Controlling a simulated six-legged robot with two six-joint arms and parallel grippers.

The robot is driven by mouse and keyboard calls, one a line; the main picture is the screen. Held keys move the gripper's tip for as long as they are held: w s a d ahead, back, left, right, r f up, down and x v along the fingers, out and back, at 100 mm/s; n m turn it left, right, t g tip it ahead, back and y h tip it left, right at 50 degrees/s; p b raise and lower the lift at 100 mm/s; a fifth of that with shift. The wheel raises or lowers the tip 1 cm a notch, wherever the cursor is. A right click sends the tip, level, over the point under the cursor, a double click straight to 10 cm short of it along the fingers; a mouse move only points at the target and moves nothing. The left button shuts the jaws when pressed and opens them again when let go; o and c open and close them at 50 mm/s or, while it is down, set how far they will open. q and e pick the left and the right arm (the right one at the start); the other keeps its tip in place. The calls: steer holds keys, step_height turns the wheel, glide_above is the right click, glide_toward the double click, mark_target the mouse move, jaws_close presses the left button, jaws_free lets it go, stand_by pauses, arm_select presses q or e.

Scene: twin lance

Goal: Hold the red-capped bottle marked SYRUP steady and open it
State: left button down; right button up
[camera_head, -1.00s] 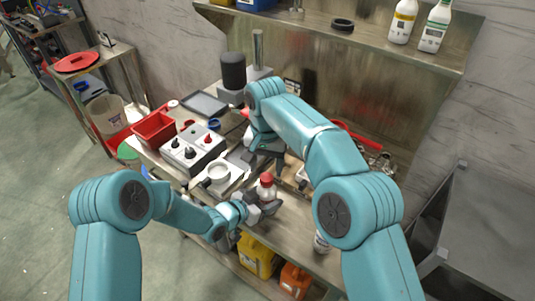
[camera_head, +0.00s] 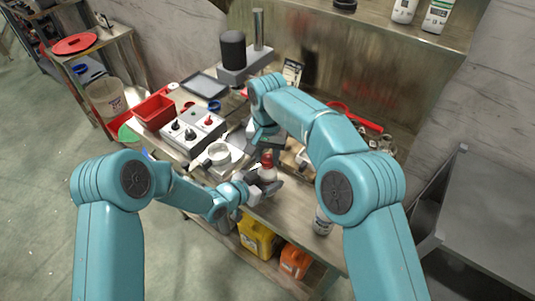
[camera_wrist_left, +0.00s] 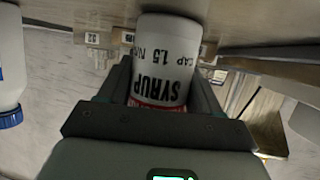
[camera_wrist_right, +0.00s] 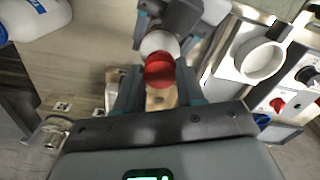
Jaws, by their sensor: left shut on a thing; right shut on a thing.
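The SYRUP bottle (camera_head: 266,173) is white with a red cap (camera_head: 267,158). The cap is on the bottle's top. The fingers' exact contact is partly hidden.
Another white bottle (camera_head: 322,221) stands near the bench's front edge, right of the grippers; its blue cap shows in the left wrist view (camera_wrist_left: 10,118). A control box (camera_head: 192,132), a white round dish (camera_head: 219,154) and a red bin (camera_head: 154,112) are to the left.

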mark_target(268, 158)
steer(key=n, duration=0.5)
steer(key=shift+d, duration=0.1)
steer(key=n, duration=0.4)
steer(key=shift+w+n, duration=0.1)
steer(key=shift+n, duration=0.3)
arm_select(q)
steer(key=shift+d, duration=0.1)
arm_select(e)
steer(key=shift+r, duration=0.1)
steer(key=shift+r, duration=0.15)
steer(key=shift+r, duration=0.95)
steer(key=shift+r, duration=2)
arm_select(q)
steer(key=shift+c, duration=0.6)
jaws_free()
